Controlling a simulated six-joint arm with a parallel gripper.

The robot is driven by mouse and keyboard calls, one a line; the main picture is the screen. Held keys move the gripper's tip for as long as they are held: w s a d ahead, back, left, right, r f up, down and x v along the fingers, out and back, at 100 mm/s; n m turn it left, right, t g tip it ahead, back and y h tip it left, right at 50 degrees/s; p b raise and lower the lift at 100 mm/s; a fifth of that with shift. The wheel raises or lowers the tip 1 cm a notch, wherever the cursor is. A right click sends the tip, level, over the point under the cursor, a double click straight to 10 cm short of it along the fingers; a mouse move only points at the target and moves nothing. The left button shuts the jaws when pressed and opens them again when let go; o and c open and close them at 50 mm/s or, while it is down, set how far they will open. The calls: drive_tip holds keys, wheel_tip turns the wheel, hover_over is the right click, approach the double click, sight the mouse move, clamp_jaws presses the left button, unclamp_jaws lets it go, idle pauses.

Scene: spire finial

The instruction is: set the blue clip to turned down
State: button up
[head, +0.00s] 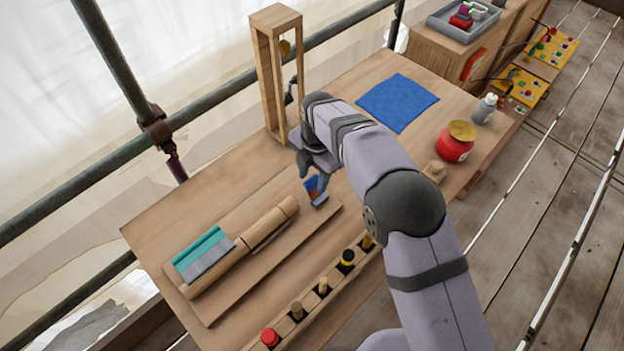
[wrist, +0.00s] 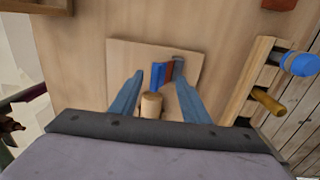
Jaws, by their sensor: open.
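In the head view the blue clip (head: 311,184) is partly hidden by my gripper (head: 316,190). My gripper also shows in the wrist view (wrist: 160,79). It is open, with one finger on each side of the clip group and a wooden roller end (wrist: 151,104). I cannot tell whether a finger touches the clip.
A wooden roller (head: 265,222) and teal and grey blocks (head: 203,254) lie on the board. A rack (head: 310,308) of several handles runs along the near edge. A wooden frame (head: 268,75) stands behind. A blue cloth (head: 398,102) and red jar (head: 455,146) are to the right.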

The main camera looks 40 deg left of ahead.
sight(314, 187)
drive_tip(key=shift+a+f+p, duration=0.15)
drive_tip(key=shift+f+p, duration=0.25)
drive_tip(key=shift+f, duration=1.05)
